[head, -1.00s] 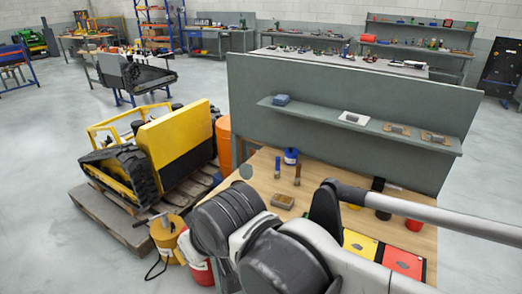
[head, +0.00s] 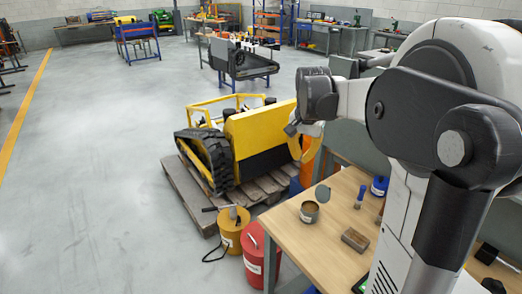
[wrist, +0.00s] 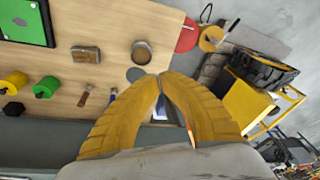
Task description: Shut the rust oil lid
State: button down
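A small round tin (head: 309,212) with brown contents stands open near the left edge of the wooden bench. Its grey round lid (head: 322,195) stands raised at the tin's rim. In the wrist view the tin (wrist: 141,52) shows from above, with the lid (wrist: 135,74) beside it on the gripper's side. I cannot read its label. My gripper (head: 303,138) with yellow fingers is above and beyond the tin, apart from it. In the wrist view the fingertips (wrist: 162,77) come together with nothing visible held between them.
A brown block (head: 355,239), a blue-handled brush (head: 361,195) and a blue container (head: 380,186) share the bench (head: 300,240). Yellow (head: 233,228) and red (head: 259,255) canisters stand on the floor at left. A yellow tracked machine (head: 258,138) sits on a pallet.

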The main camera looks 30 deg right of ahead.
aim_at(325, 193)
jog(key=s+d+f+m+g, duration=0.1)
jog(key=d+f+m, duration=0.1)
jog(key=d+f, duration=0.35)
jog(key=d+f+m+g+y, duration=0.1)
jog(key=d+f+m, duration=0.15)
jog(key=d, duration=0.65)
jog(key=s+d+f+m+g, duration=0.1)
jog(key=d+f+m, duration=0.2)
jog(key=d, duration=0.4)
jog(key=a+f+b, duration=0.4)
jog(key=f, duration=0.4)
jog(key=shift+w+f, duration=0.3)
jog(key=shift+f, duration=0.05)
jog(key=shift+n, duration=0.25)
jog(key=shift+a+r+t, duration=0.1)
jog(key=shift+t, duration=0.2)
jog(key=shift+a+r+h, duration=0.15)
jog(key=shift+h, duration=0.15)
